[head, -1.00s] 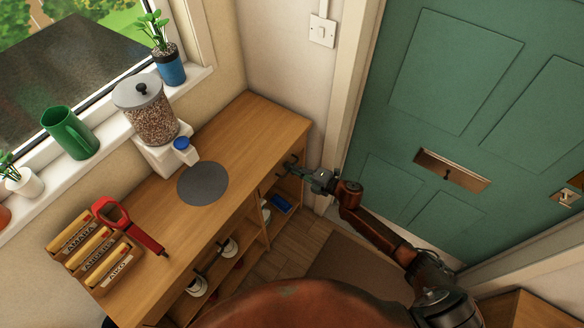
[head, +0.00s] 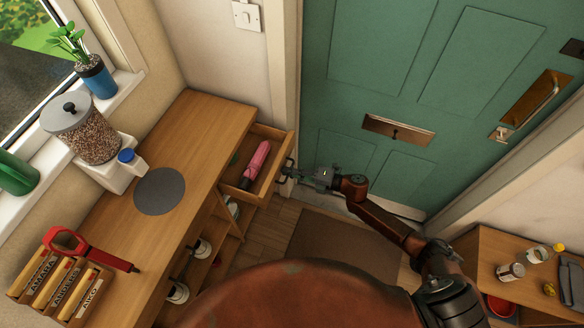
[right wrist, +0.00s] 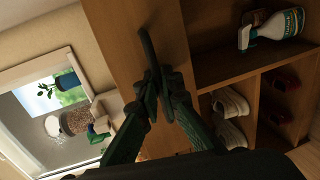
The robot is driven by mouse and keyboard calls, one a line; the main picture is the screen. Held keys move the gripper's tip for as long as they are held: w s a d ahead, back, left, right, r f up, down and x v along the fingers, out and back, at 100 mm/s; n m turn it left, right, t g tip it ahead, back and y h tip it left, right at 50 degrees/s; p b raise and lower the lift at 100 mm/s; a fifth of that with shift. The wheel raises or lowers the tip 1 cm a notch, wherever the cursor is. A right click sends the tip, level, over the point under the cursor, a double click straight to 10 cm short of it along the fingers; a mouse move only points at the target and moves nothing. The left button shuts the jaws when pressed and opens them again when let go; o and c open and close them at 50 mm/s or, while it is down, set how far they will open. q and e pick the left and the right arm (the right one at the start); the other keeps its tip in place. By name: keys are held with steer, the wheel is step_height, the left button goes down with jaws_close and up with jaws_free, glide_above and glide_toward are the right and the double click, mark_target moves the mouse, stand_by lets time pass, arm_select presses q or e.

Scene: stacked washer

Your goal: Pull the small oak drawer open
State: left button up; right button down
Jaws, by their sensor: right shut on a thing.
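The small oak drawer (head: 236,191) stands out from the right end of the oak bench (head: 205,124) in the head view. A pink object (head: 256,162) and a green one lie inside it. My right gripper (head: 288,172) is at the drawer's front, shut on its dark handle. In the right wrist view, the fingers (right wrist: 163,88) close around the dark bar handle (right wrist: 149,52) on the wooden drawer front (right wrist: 112,38). My left gripper is not in view.
The green door (head: 400,110) stands behind my right arm. On the bench are a grey round mat (head: 160,191), a red-handled tool (head: 95,252) and a seed dispenser (head: 88,135). Shoes (right wrist: 232,103) sit in the shelves below. A side table (head: 510,262) is at right.

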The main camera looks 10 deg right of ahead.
steer(key=shift+s+d, duration=0.3)
steer(key=shift+s, duration=0.05)
steer(key=c, duration=2.4)
jaws_free()
steer(key=v, duration=1.2)
steer(key=shift+w, duration=0.1)
